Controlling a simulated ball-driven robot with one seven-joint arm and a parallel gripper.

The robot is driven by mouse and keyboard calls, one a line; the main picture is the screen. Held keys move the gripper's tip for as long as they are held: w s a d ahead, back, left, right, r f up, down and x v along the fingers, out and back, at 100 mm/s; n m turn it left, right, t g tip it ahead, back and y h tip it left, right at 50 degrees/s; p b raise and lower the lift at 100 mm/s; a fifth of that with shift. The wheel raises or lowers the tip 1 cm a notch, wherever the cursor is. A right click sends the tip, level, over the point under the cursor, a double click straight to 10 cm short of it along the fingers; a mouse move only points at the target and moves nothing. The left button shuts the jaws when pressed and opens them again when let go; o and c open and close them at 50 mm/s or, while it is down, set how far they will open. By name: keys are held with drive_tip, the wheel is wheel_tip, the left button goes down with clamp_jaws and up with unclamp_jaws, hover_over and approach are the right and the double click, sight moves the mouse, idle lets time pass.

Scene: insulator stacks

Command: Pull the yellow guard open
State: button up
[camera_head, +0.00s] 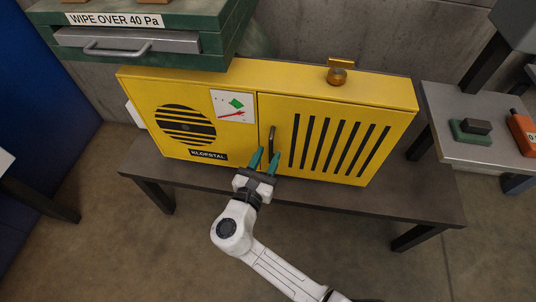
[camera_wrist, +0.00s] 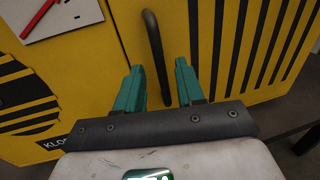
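The yellow guard (camera_head: 338,138) is the slotted door on the right part of a yellow cabinet. It looks shut, flush with the left part of the front. Its dark upright handle (camera_head: 271,138) is near the door's left edge, and it also shows in the wrist view (camera_wrist: 156,50). My gripper (camera_head: 265,160) is in front of the handle's lower end. In the wrist view my gripper (camera_wrist: 160,80) has its two green fingers apart, with the handle's lower end showing between and beyond the tips. I cannot tell whether they touch it.
The cabinet stands on a dark bench (camera_head: 420,200). A green drawer unit (camera_head: 150,40) overhangs at the upper left. A grey side table (camera_head: 485,130) with a green block and an orange item stands at the right. The floor before the bench is clear.

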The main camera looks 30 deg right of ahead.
drive_tip(key=shift+w+d, duration=0.45)
drive_tip(key=shift+d, duration=0.1)
drive_tip(key=shift+c, duration=0.4)
clamp_jaws()
